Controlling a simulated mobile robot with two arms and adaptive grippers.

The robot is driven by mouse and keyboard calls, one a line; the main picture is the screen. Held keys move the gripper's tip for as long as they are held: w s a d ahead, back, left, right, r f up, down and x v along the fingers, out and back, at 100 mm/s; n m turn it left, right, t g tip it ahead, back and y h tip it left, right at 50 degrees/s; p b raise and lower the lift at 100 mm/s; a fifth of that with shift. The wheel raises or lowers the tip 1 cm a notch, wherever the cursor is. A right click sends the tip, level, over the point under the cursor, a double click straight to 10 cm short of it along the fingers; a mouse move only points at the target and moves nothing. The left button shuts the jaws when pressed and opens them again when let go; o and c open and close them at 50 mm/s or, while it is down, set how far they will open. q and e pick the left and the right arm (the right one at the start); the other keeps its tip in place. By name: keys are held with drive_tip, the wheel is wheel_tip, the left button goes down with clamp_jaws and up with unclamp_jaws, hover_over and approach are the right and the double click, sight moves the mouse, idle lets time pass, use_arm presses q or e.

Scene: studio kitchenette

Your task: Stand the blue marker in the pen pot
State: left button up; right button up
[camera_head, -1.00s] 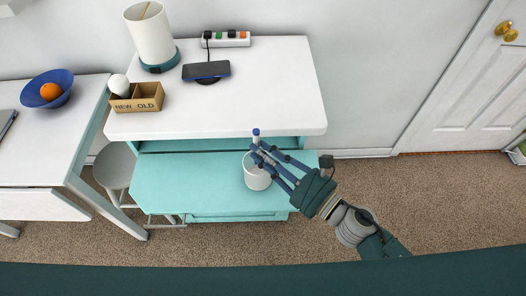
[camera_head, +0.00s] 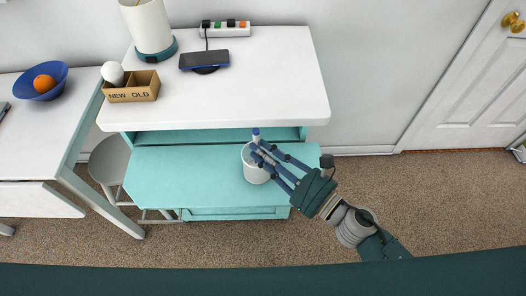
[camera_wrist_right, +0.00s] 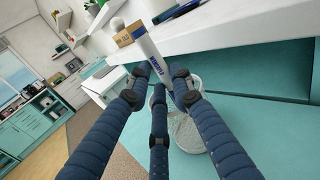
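The blue marker (camera_head: 256,135) has a white body and a blue end. It stands nearly upright between the fingers of my right gripper (camera_head: 262,150). In the right wrist view, the fingers (camera_wrist_right: 162,88) close around the marker (camera_wrist_right: 153,53), with its blue lettering just above them. The white pen pot (camera_head: 256,174) stands on the turquoise surface, partly covered by the fingers. In the right wrist view the pot (camera_wrist_right: 188,132) shows beyond the fingers. The marker's lower end is hidden, so I cannot tell whether it is inside the rim. My left gripper is not in view.
The turquoise surface (camera_head: 170,175) is clear left of the pot. A white worktop (camera_head: 270,85) rises behind it, with a wooden NEW/OLD box (camera_head: 135,93), a phone on a stand (camera_head: 204,60), a lamp (camera_head: 150,30) and a power strip (camera_head: 222,29). A stool (camera_head: 105,160) stands at left.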

drive_tip(key=shift+o, duration=1)
drive_tip(key=shift+s+f, duration=0.1)
drive_tip(key=shift+f, duration=0.55)
drive_tip(key=shift+d+r, duration=0.1)
drive_tip(key=shift+r, duration=0.05)
drive_tip(key=v, duration=1.1)
drive_tip(key=shift+s+d, duration=0.25)
drive_tip(key=shift+d, duration=0.05)
drive_tip(key=shift+r, duration=0.1)
